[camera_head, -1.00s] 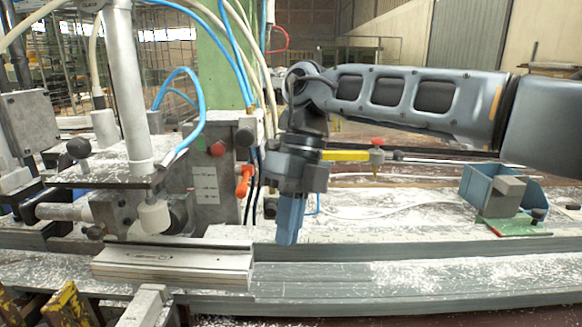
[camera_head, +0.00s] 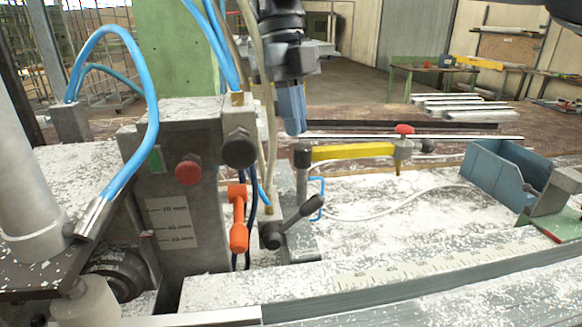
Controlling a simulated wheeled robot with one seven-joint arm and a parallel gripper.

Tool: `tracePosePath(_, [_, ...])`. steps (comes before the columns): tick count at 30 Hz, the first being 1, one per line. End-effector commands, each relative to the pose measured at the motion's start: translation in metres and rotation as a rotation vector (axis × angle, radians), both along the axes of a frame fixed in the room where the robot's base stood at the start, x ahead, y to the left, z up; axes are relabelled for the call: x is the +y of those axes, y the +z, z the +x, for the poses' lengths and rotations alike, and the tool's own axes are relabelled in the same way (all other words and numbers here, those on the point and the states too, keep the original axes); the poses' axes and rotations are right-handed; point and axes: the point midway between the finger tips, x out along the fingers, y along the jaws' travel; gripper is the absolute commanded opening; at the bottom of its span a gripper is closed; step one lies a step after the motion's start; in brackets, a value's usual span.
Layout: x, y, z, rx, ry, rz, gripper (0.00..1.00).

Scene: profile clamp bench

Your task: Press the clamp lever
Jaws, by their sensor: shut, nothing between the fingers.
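An orange lever (camera_head: 238,218) hangs upright on the side of the grey clamp block (camera_head: 180,195). A dark lever with ball ends (camera_head: 297,226) sits to its right, on a small grey mount beside the scale rail. I cannot tell for certain which of the two is the clamp lever. My gripper (camera_head: 292,122), with blue fingers, is shut and empty. It points down, above and to the right of the orange lever in the picture, apart from both levers.
A yellow arm (camera_head: 352,152) with a red knob reaches right from a post below my gripper. A blue bin (camera_head: 506,173) stands at the right. Blue hoses (camera_head: 150,75) loop at the left. The white, chip-strewn bench between post and bin is mostly open.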

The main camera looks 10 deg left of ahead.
Motion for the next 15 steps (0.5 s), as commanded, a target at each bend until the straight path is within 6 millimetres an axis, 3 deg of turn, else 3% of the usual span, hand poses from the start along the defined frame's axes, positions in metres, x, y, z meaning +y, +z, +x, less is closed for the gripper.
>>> tracePosePath(10, [0.0,-0.001,0.0,0.0,0.0,0.0,0.0])
tracePosePath(15, [-0.003,-0.014,-0.002,0.003,0.001,-0.002,0.0])
